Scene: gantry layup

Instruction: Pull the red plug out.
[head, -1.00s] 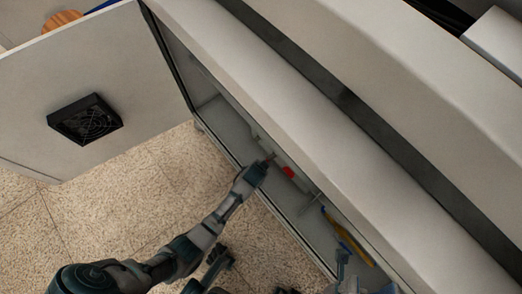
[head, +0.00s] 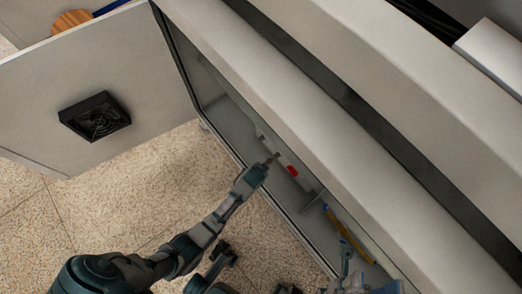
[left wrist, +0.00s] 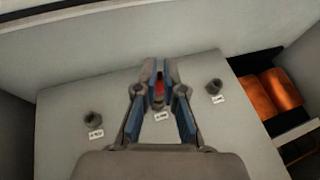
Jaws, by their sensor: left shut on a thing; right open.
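The red plug (left wrist: 159,90) shows as a red strip between the closed fingers of my left gripper (left wrist: 158,76) in the left wrist view. The fingers hide most of it, so I cannot tell how deep it sits. In the head view my left gripper (head: 273,158) reaches into the open cabinet. A red spot (head: 292,171) lies just right of its tips; I cannot tell whether it is the plug. My right gripper (head: 364,278) is open and empty at the bottom edge of the head view.
Dark connectors (left wrist: 93,118) with white labels stand on the grey panel (left wrist: 62,115), one each side of the gripper. Orange cylinders (left wrist: 283,88) lie at the right. The cabinet door (head: 45,100) with a black fan (head: 95,116) stands open. A yellow thing (head: 350,236) lies inside the cabinet.

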